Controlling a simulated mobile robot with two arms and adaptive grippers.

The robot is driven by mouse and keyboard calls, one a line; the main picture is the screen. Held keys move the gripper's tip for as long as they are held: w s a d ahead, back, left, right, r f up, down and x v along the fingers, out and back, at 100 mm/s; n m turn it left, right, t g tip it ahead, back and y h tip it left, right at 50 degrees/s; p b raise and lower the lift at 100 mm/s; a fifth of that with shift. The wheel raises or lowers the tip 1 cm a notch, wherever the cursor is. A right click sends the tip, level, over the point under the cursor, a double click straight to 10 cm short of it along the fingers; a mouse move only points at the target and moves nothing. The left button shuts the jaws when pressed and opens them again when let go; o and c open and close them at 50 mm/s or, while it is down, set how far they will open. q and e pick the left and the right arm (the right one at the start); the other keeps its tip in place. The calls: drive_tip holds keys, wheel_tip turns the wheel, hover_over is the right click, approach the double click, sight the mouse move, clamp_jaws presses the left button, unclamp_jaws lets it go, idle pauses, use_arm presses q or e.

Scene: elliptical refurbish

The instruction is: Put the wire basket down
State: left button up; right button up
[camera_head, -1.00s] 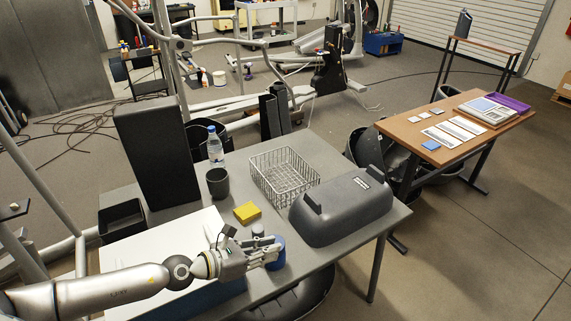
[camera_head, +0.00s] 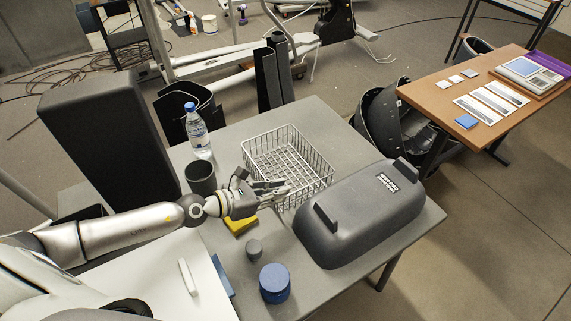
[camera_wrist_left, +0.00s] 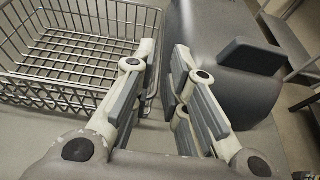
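The wire basket (camera_head: 290,165) is an empty, light metal grid basket standing upright on the grey table (camera_head: 325,128), beside the dark grey shell (camera_head: 365,215). My left gripper (camera_head: 286,189) is at the basket's near side. In the left wrist view, the basket (camera_wrist_left: 75,70) fills the upper left, and its side wall runs behind one finger. The fingers of my left gripper (camera_wrist_left: 166,55) are open, with a narrow gap between them. I cannot tell whether the finger touches the wire. My right gripper is not in view.
A dark cup (camera_head: 201,178) and a water bottle (camera_head: 197,132) stand left of the basket. A yellow block (camera_head: 240,225), a small grey knob (camera_head: 254,248) and a blue jar (camera_head: 275,283) are nearer. A brown table (camera_head: 440,98) stands at the right.

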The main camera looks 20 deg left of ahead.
use_arm(q)
drive_tip(key=x, duration=1)
drive_tip(key=shift+s+f, duration=0.15)
drive_tip(key=shift+f, duration=0.1)
drive_tip(key=shift+s+a, duration=0.1)
clamp_jaws()
drive_tip(key=shift+r, duration=0.2)
